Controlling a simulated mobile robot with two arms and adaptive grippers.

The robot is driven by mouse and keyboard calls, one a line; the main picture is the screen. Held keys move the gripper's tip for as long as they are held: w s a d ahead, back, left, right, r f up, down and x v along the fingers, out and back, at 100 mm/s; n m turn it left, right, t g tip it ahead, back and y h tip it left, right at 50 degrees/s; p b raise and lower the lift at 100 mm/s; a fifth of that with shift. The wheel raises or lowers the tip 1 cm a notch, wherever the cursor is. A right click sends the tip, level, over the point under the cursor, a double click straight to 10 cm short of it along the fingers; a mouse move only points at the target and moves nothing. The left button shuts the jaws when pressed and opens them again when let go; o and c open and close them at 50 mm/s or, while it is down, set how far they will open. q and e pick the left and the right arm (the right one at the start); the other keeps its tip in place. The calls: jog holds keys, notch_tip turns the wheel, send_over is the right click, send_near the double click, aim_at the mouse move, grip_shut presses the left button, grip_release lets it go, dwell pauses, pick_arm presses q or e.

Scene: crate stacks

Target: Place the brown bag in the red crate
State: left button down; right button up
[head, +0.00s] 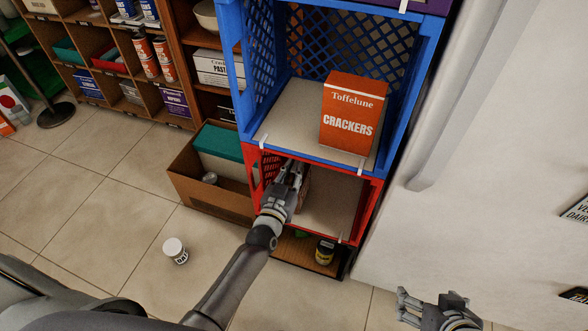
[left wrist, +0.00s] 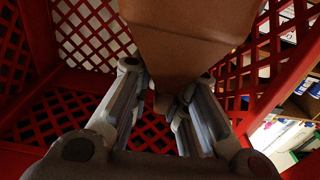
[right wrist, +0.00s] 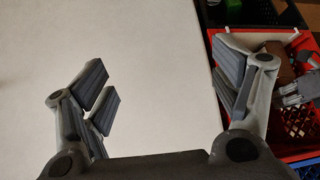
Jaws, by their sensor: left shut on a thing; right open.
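The red crate (head: 371,207) sits under the blue crate, its open side facing me. My left gripper (head: 291,180) reaches into it at its left side. In the left wrist view, the gripper (left wrist: 160,95) is shut on the brown bag (left wrist: 185,35), with red lattice walls around. In the head view the bag is mostly hidden behind the gripper. Whether the bag touches the crate floor I cannot tell. My right gripper (head: 430,305) is open and empty at the lower right, in front of the white surface; it also shows in the right wrist view (right wrist: 165,90).
The blue crate (head: 245,100) above holds an orange crackers box (head: 351,113). A dark lower crate holds a yellow-labelled jar (head: 325,252). A cardboard box (head: 205,194) stands left of the stack. A white-lidded jar (head: 175,250) is on the floor. A white cabinet (head: 470,180) stands right.

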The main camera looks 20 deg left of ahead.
pick_arm(q)
jog(key=c, duration=1.4)
grip_release()
jog(key=shift+r, duration=0.15)
pick_arm(e)
jog(key=shift+s, duration=0.1)
pick_arm(q)
jog(key=s+p, duration=0.1)
jog(key=s, duration=0.4)
jog(key=shift+a+p, duration=0.1)
jog(key=shift+p, duration=0.2)
jog(key=s+d+f+m+g+h+p, duration=0.1)
jog(key=s+d+m+g+h, duration=0.15)
jog(key=s+g, duration=0.7)
jog(key=s+a+r+g+y, duration=0.1)
jog(key=s, duration=0.5)
jog(key=s+a+r+g+y, duration=0.1)
jog(key=s+a+g, duration=0.1)
jog(key=s, duration=0.4)
jog(key=s+a+r+n+g+y, duration=0.1)
jog(key=s+a+g, duration=0.1)
jog(key=s, duration=0.4)
jog(key=shift+a, duration=0.2)
pick_arm(e)
jog(key=s+d+g, duration=0.2)
jog(key=s+g, duration=0.1)
jog(key=s, duration=0.3)
jog(key=shift+f+h, duration=0.15)
jog(key=shift+h, duration=0.25)
